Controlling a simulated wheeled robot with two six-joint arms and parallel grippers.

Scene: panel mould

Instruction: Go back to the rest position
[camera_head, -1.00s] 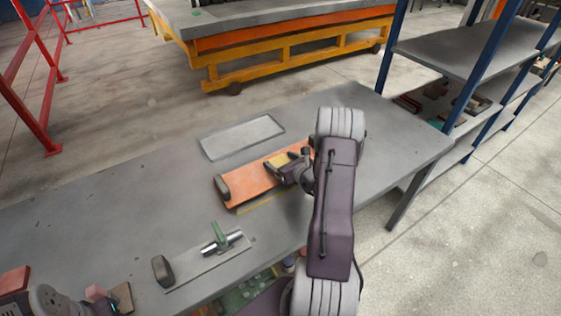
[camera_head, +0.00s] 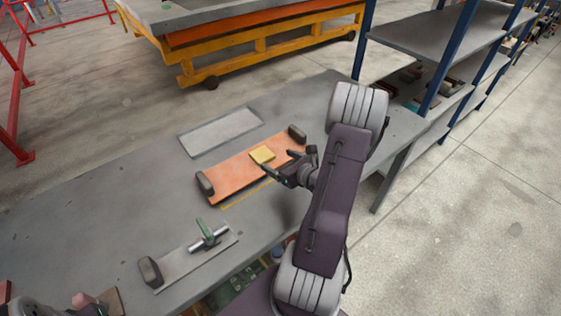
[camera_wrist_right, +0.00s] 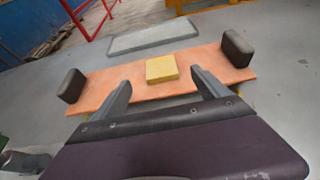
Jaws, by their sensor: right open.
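My right gripper (camera_head: 290,166) is open and empty beside the orange board on the grey table. In the right wrist view its two fingers (camera_wrist_right: 161,92) stand apart, with a yellow block (camera_wrist_right: 161,69) beyond and between them. The yellow block (camera_head: 262,155) lies on the orange board (camera_head: 236,177), which has a dark block at each end. My right arm crosses the right half of the head view. My left gripper cannot be made out; only a bit of my left arm shows at the lower left corner.
A pale grey plate (camera_head: 220,131) lies behind the orange board. A grey strip (camera_head: 196,258) with a dark block and a green-handled tool (camera_head: 206,236) is at the front. A blue-post shelf (camera_head: 440,45) stands right, a yellow-framed platform (camera_head: 270,44) behind.

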